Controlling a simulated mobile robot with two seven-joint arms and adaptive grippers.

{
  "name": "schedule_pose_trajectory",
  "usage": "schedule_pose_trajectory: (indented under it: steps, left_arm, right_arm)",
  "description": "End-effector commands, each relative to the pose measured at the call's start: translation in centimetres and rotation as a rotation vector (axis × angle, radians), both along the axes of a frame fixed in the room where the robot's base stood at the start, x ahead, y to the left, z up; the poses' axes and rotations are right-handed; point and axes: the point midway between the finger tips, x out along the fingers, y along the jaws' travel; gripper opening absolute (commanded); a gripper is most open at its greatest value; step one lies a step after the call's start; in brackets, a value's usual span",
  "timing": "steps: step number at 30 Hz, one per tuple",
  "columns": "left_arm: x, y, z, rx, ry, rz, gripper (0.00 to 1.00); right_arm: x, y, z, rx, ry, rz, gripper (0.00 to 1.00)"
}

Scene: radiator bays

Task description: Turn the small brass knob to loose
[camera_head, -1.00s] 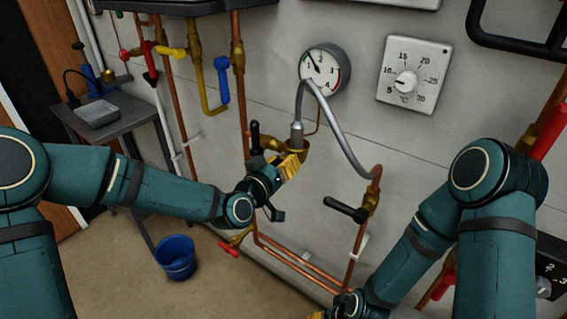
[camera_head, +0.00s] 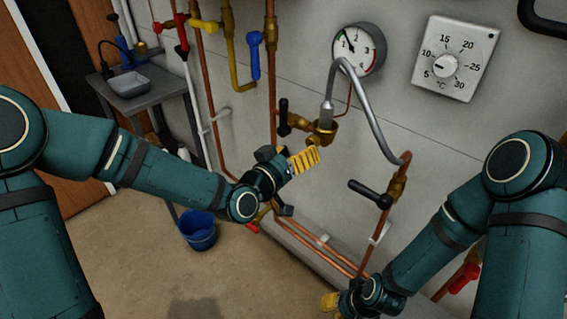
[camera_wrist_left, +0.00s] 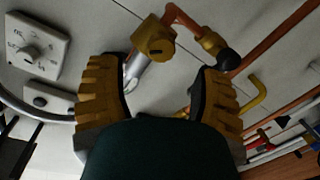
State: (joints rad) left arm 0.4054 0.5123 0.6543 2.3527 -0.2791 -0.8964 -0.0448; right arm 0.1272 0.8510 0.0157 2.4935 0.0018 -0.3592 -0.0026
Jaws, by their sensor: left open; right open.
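A brass fitting with a round capped end (camera_head: 322,132) sits on the wall pipework under the grey hose in the head view. In the left wrist view its round brass face (camera_wrist_left: 154,40) shows a small dark mark, just beyond the fingertips; I cannot tell for certain that this is the small brass knob. My left gripper (camera_head: 302,165) is open and empty, below and in front of the fitting, apart from it. Its ridged yellow fingers (camera_wrist_left: 158,88) are spread wide in the left wrist view. My right gripper (camera_head: 330,302) is low at the bottom edge, mostly cut off.
A black-handled valve (camera_head: 283,115) is left of the fitting, another black lever (camera_head: 370,193) right and lower. The grey hose (camera_head: 375,110) arches beside a gauge (camera_head: 359,50) and thermostat dial (camera_head: 455,60). A blue bucket (camera_head: 198,232) stands on the floor.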

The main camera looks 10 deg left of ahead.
Motion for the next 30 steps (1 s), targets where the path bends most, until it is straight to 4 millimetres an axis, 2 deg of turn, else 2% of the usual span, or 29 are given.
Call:
schedule_pose_trajectory:
  steps: [6, 12, 25, 30]
  left_arm:
    - [-3.5, 2.2, 0.3, 0.003, -0.002, 0.002, 0.65]
    - [-5.0, 3.0, 0.4, 0.0, -0.001, 0.0, 0.65]
    - [-5.2, 3.2, 0.4, 0.009, -0.006, 0.0, 0.65]
    - [-4.5, 3.4, -0.3, 0.137, -0.083, 0.001, 0.65]
  right_arm:
    - [0.0, 0.0, 0.0, 0.0, 0.0, 0.0, 0.47]
    - [0.0, 0.0, 0.0, 0.0, 0.0, 0.0, 0.47]
    - [0.0, 0.0, 0.0, 0.0, 0.0, 0.0, 0.47]
    - [0.0, 0.0, 0.1, 0.0, 0.0, 0.0, 0.47]
